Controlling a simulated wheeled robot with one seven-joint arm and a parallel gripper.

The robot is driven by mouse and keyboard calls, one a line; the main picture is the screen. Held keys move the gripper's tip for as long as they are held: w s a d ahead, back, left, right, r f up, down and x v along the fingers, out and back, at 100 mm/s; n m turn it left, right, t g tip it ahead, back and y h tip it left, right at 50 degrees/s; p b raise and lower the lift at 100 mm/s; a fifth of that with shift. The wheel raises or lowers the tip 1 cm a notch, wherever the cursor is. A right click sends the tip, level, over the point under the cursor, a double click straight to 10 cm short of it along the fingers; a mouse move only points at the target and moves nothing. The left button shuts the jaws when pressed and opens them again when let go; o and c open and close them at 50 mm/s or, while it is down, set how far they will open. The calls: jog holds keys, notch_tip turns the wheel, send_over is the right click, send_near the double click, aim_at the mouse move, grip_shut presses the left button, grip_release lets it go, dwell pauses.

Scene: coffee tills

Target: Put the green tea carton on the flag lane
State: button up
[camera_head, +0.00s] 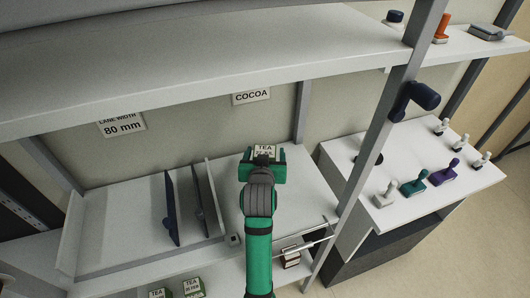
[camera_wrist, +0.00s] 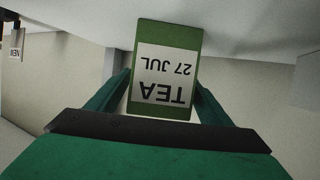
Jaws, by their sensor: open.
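A green tea carton with a white label reading "TEA 27 JUL" shows in the wrist view (camera_wrist: 166,65), its print upside down there. My gripper (camera_wrist: 165,95) is open, with one finger on each side of the carton's near end. Whether the fingers touch it, I cannot tell. In the head view the carton (camera_head: 265,149) is at my gripper (camera_head: 264,163), above the right part of the middle shelf, partly hidden by it. Whether it rests on the shelf is unclear. No lane clearly marked with a flag shows in the head view.
Two dark upright dividers (camera_head: 171,208) (camera_head: 197,200) stand on the middle shelf (camera_head: 122,222). Signs read "80 mm" (camera_head: 122,125) and "COCOA" (camera_head: 251,96). More green tea cartons (camera_head: 193,287) sit below. A grey post (camera_head: 385,130) and a stamp table (camera_head: 455,196) are right.

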jog(key=d+v, duration=0.1)
jog(key=v, duration=0.9)
jog(key=shift+s+a, duration=0.2)
jog(key=shift+a, duration=0.3)
jog(key=shift+r, duration=0.15)
